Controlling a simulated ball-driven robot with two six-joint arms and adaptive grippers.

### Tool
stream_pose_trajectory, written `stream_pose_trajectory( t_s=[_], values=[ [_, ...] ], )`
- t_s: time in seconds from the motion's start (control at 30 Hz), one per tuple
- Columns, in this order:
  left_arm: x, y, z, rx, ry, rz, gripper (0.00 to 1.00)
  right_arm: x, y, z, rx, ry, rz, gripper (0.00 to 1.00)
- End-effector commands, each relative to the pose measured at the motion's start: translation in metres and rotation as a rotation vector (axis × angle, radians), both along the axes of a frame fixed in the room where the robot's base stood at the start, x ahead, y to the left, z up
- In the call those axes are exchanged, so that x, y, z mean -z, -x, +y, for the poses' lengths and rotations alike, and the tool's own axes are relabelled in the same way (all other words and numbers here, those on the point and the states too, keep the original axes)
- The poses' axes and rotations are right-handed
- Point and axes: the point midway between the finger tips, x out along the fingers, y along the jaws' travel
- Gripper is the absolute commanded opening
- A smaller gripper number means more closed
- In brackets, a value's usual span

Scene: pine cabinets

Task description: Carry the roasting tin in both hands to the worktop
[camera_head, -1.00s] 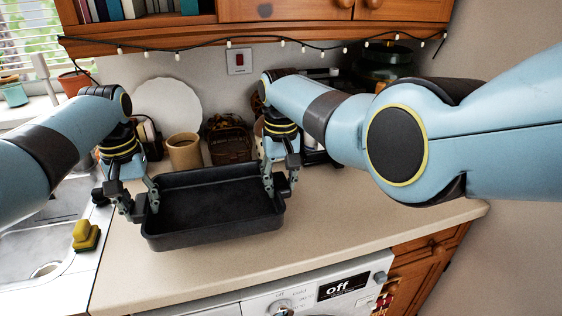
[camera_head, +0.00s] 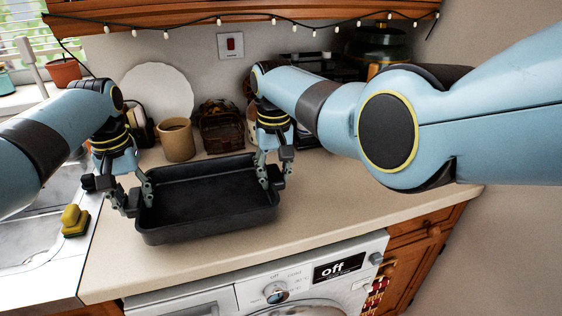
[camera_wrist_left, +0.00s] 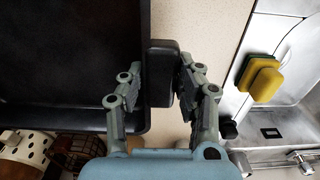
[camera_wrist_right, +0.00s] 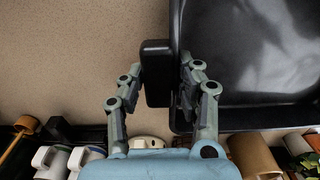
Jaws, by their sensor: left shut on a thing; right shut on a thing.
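The roasting tin (camera_head: 208,226) is a black rectangular pan, empty and roughly level, over the worktop (camera_head: 330,205). I cannot tell whether its base touches the surface. My left gripper (camera_head: 138,202) is shut on the tin's left handle, a black block that shows between the fingers in the left wrist view (camera_wrist_left: 160,62). My right gripper (camera_head: 271,178) is shut on the right handle, which shows in the right wrist view (camera_wrist_right: 156,62). The fingers partly hide both handles.
A tan mug (camera_head: 176,141), a white plate (camera_head: 158,92) and a wicker basket (camera_head: 221,130) stand behind the tin. The sink (camera_head: 35,245) and a yellow sponge (camera_head: 74,222) are to the left. The worktop right of the tin is clear, above a washing machine (camera_head: 300,281).

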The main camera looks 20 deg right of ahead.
Motion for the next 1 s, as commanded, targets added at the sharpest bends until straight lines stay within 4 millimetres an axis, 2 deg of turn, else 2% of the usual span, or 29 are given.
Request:
stream_pose_trajectory(
  t_s=[0.03, 0.27, 0.3, 0.47, 0.77, 0.87, 1.0],
  values=[
    [0.007, 0.0, 0.001, 0.0, -0.001, -0.001, 0.0, 0.007, 0.0, 0.0, 0.0, 0.001, -0.001, 0.0],
    [0.025, 0.0, 0.0, 0.0, -0.001, 0.0, 0.0, 0.025, 0.0, 0.0, 0.0, 0.001, 0.0, 0.0],
    [0.024, 0.0, 0.001, 0.0, -0.001, 0.001, 0.35, 0.024, 0.0, 0.0, 0.0, 0.001, 0.001, 0.35],
    [0.021, 0.0, 0.0, 0.0, -0.001, 0.0, 0.56, 0.021, 0.0, 0.0, 0.0, 0.001, 0.0, 0.56],
    [0.02, 0.0, 0.0, 0.0, 0.0, 0.0, 0.56, 0.022, 0.0, 0.0, 0.0, 0.0, 0.001, 0.56],
    [0.012, -0.001, 0.0, 0.0, 0.0, -0.002, 0.56, 0.022, 0.0, 0.0, 0.0, 0.0, 0.001, 0.56],
    [-0.012, 0.0, 0.0, -0.001, 0.001, -0.004, 0.56, 0.022, 0.0, 0.0, 0.0, 0.0, 0.001, 0.56]
  ],
)
